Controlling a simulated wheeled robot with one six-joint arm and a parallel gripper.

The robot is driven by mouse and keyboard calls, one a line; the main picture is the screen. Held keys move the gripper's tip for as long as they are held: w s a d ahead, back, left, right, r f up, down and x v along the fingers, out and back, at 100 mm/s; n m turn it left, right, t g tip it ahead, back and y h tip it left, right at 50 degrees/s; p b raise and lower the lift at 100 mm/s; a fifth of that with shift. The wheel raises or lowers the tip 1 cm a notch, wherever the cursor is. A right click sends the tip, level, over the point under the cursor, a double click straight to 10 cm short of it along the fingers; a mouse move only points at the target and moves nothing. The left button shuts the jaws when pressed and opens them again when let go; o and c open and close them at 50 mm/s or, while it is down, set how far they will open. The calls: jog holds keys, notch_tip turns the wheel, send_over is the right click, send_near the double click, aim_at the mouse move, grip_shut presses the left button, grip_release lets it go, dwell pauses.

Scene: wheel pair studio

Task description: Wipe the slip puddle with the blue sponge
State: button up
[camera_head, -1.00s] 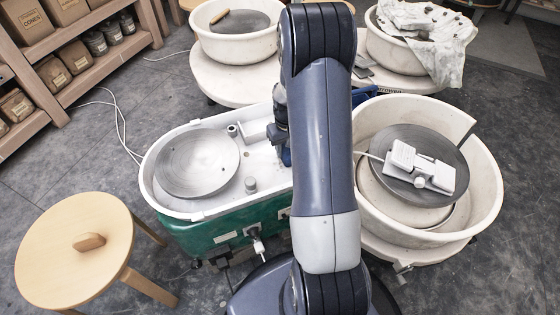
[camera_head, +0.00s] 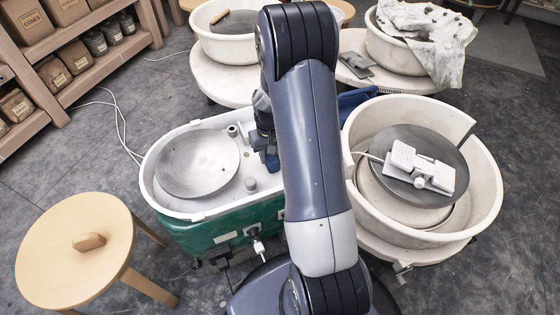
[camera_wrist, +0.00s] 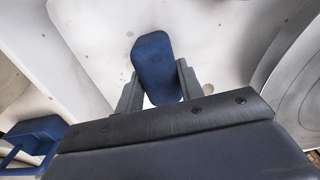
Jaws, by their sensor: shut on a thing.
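The blue sponge (camera_wrist: 157,62) is between the two fingers of my gripper (camera_wrist: 158,84) in the wrist view. My gripper is shut on it. In the head view the sponge (camera_head: 272,161) shows at the lower end of my gripper (camera_head: 268,146), over the right part of the white splash tray (camera_head: 222,206) of the green-based wheel. Whether the sponge touches the tray is not clear. Pale surface with small dark spots shows around the sponge in the wrist view. I cannot clearly tell the slip puddle from the white tray; my arm hides part of the tray.
A grey wheel head (camera_head: 198,163) fills the tray's left part, with small posts near it. A second wheel basin (camera_head: 485,205) holding a white device (camera_head: 420,167) stands right. A blue holder (camera_head: 357,99) sits behind my arm. A wooden stool (camera_head: 60,265) stands front left.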

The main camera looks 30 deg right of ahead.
jog(key=shift+d, duration=0.15)
jog(key=shift+s+d+f, duration=0.15)
jog(key=shift+d, duration=2)
jog(key=shift+s+d, duration=0.1)
jog(key=shift+d, duration=0.75)
jog(key=shift+a, duration=0.1)
jog(key=shift+w+a, duration=0.2)
jog(key=shift+a, duration=2)
jog(key=shift+a, duration=0.1)
